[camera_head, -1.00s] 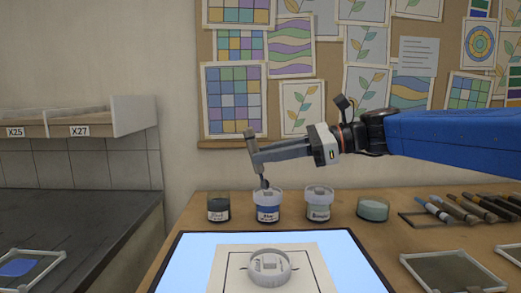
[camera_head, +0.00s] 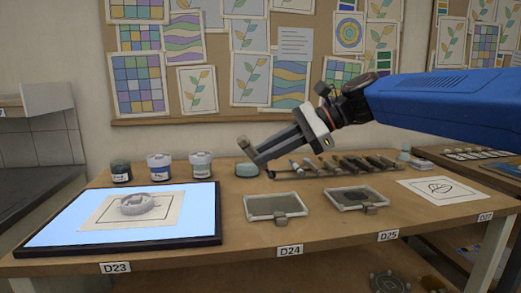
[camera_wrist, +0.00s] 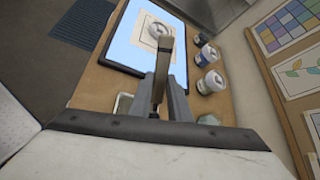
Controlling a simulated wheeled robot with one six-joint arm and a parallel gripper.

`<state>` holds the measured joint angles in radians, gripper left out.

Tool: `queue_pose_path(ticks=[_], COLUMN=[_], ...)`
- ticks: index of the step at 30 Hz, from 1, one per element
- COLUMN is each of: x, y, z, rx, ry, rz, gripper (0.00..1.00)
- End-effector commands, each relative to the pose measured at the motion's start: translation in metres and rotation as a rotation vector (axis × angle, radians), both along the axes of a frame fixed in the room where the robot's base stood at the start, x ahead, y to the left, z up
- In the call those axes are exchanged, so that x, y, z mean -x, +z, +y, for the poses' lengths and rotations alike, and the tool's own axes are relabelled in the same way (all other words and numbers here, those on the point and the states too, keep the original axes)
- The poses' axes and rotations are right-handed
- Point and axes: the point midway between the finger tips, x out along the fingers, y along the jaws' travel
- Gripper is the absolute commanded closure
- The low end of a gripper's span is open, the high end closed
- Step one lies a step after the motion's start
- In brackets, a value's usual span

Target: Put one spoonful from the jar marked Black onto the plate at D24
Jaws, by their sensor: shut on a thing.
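My gripper (camera_head: 258,155) is shut on a slim tan-handled tool, likely the spoon (camera_wrist: 163,66), held above the bench. Its bowl cannot be made out, so I cannot tell whether it carries paint. The dark jar (camera_head: 121,172) at the left end of the jar row has a label too small to read surely; it looks like the Black one. The plate at D24 (camera_head: 260,208) is a framed grey glass pane with a small tab at its front, behind the D24 label (camera_head: 289,251). Its glass looks bare. My gripper is above and behind it.
A blue-labelled jar (camera_head: 159,168) and a pale jar (camera_head: 201,166) stand beside the dark one. A lit panel (camera_head: 60,232) carries a sheet with a round clear object. Another plate (camera_head: 340,206) with a dark patch lies at D25. Pens lie in a rack behind.

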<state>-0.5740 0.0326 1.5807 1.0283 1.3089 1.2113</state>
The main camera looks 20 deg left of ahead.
Motion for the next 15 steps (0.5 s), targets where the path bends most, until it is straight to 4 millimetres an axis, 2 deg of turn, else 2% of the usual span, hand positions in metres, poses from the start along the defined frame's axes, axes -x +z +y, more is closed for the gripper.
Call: queue_pose_path(ticks=[5, 15], x=[-0.001, 0.000], y=[-0.010, -0.044], z=[-0.001, -0.001], rx=[0.005, 0.004], ry=[0.001, 0.000], rz=[-0.002, -0.002], gripper=[1.00, 1.00])
